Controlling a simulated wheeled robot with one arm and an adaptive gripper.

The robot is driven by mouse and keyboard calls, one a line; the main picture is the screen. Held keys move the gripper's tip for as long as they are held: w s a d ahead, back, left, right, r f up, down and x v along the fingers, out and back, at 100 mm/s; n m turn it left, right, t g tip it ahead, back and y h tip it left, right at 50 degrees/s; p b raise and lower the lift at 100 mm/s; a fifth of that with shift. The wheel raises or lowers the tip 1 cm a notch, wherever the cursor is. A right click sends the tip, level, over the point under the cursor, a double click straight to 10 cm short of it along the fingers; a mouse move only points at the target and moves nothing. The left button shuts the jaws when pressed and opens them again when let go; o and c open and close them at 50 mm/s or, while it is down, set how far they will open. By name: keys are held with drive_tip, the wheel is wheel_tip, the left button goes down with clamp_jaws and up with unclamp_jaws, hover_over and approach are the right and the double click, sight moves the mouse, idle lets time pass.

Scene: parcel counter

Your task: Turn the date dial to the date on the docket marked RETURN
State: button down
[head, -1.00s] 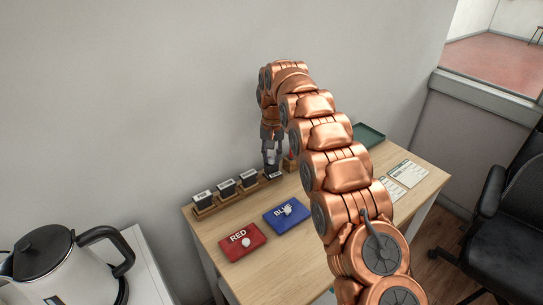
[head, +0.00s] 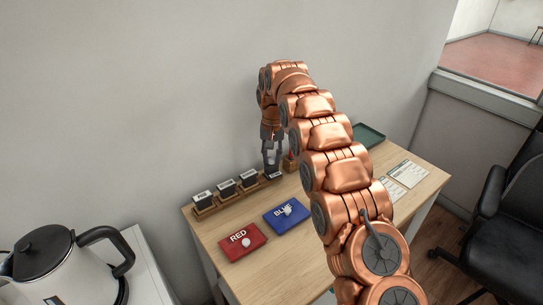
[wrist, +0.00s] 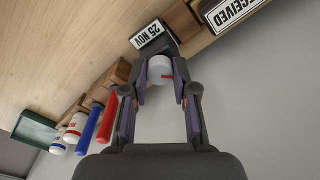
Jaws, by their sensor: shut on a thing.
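The date dial (wrist: 159,67) is a pale round knob with a red mark. My gripper (wrist: 160,76) is shut on it, one finger on each side, and also shows pointing down in the head view (head: 272,167). Beside the dial, the date plate (wrist: 148,33) reads 25 NOV, seen tilted in the wrist view. Two pale dockets, one farther back (head: 408,173) and one nearer (head: 389,190), lie at the right of the desk. Their writing is too small to read, and my arm partly covers the nearer one.
Several labelled stamps stand in a wooden rack (head: 231,199) left of my gripper; one reads RECEIVED (wrist: 236,10). Red (head: 242,243) and blue (head: 287,215) pads lie in front. Red (wrist: 108,118) and blue (wrist: 88,130) handles stand near the dial. A green tray (head: 369,136) is behind.

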sight(272, 158)
drive_tip(key=c, duration=0.9)
unclamp_jaws()
drive_tip(key=shift+r, duration=3.7)
drive_tip(key=shift+d, duration=0.1)
